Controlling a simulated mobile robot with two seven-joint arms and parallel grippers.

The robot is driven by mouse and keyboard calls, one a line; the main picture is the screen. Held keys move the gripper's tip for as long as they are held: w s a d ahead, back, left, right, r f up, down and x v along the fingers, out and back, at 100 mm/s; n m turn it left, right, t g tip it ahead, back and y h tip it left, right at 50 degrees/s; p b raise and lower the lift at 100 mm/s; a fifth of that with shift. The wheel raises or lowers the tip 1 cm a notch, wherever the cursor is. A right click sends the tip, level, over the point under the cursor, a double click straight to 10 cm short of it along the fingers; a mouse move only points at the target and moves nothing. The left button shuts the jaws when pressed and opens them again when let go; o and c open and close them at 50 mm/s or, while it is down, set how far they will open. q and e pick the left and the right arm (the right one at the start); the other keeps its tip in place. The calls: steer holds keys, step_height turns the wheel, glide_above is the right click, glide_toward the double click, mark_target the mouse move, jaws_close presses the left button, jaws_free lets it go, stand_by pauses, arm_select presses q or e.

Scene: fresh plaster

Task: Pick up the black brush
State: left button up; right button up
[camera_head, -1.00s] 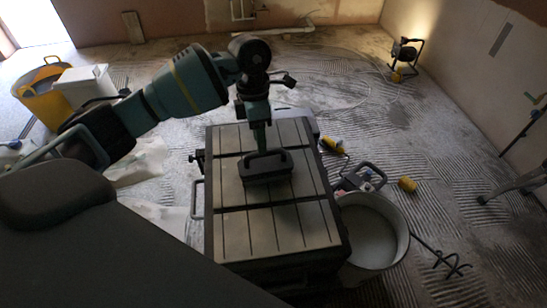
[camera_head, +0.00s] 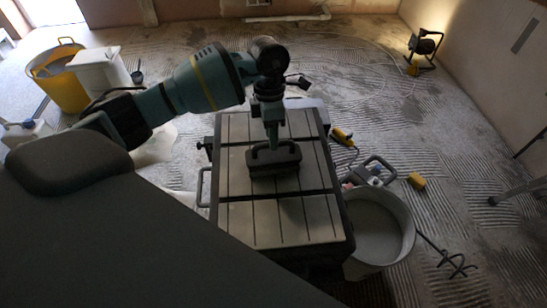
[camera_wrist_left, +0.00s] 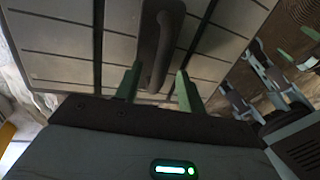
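The black brush (camera_head: 274,168), a dark block with a loop handle, lies on the grey slotted top of a cart (camera_head: 240,225). My left gripper (camera_head: 272,143) points down over it, its green fingertips at the handle. In the left wrist view the brush handle (camera_wrist_left: 166,35) runs between the two green fingers (camera_wrist_left: 155,78). The fingers stand apart, with a visible gap beside the handle, so the gripper looks open. My right gripper is not in the head view. Green finger-like pieces at the right of the wrist view may belong to it, but I cannot tell.
A bucket (camera_head: 408,236) stands against the cart's right side, with a grey tool (camera_head: 368,172) behind it. A yellow-handled tool (camera_head: 342,134) and a yellow piece (camera_head: 417,181) lie on the ridged floor. A yellow tub (camera_head: 62,88) and a white box (camera_head: 100,72) stand at left.

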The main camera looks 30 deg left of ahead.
mark_target(274, 155)
arm_select(q)
steer(key=f, duration=0.3)
steer(key=shift+s+d+f, duration=0.15)
steer(key=shift+d+f, duration=0.1)
steer(key=shift+d, duration=0.05)
steer(key=shift+c, duration=0.3)
jaws_close()
